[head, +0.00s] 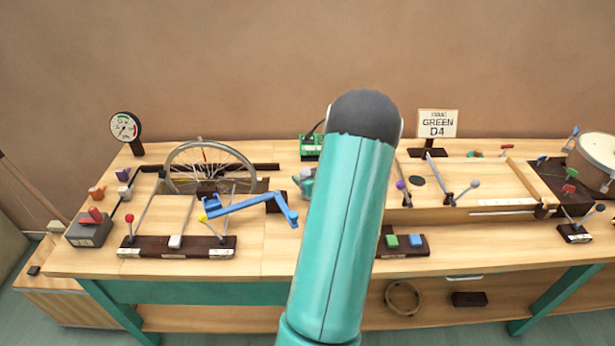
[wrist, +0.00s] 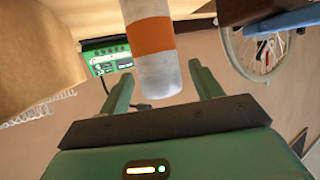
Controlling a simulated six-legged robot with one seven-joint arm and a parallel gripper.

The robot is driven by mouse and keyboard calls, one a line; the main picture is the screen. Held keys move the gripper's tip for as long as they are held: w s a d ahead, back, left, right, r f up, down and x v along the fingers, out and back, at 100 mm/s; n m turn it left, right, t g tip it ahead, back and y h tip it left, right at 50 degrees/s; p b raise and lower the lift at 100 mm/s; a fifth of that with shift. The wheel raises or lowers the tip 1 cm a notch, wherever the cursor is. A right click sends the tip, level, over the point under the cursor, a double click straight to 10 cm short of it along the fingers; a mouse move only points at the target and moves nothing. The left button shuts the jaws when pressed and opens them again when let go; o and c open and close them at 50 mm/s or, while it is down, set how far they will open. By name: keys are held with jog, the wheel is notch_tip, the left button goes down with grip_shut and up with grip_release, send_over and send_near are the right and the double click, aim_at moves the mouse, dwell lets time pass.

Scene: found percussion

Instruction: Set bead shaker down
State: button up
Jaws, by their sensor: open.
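The bead shaker (wrist: 151,38) is a pale, translucent cylinder with an orange band, in the upper middle of the wrist view. My gripper (wrist: 160,78) is open in the same view, with one green finger to each side of the shaker's near end. A gap shows between the shaker and the right finger; the left finger is also apart from it. The wrist view appears upside down, and the shaker's far end runs out of the frame, so its contact with the table is not visible. In the head view my arm hides both shaker and gripper.
The wooden workbench (head: 270,258) holds a spoked wheel (head: 210,166), a blue crank (head: 247,204), a dial gauge (head: 124,127) and a drum (head: 595,160). A green electronic box (head: 311,147) stands behind my arm. A sign (head: 437,123) stands at the back.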

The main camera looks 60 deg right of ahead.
jog(key=v, duration=1.1)
jog(key=shift+s, duration=0.2)
jog(key=shift+a+r, duration=0.1)
jog(key=w+a+r+n+g+y, duration=0.1)
jog(key=w+a+r+n+g, duration=0.2)
jog(key=w+a+r, duration=1.45)
jog(key=s+a+r+n+y, duration=0.1)
jog(key=s+a+y, duration=0.1)
jog(key=a, duration=0.9)
jog(key=s+a+r+n+g+y, duration=0.1)
jog(key=s+a, duration=0.3)
jog(key=a, duration=0.7)
jog(key=s+a+r+n+g+y, duration=0.1)
jog(key=s+a+n+y, duration=0.1)
jog(key=a, duration=1)
jog(key=shift+s+y, duration=0.5)
jog(key=shift+y, duration=0.5)
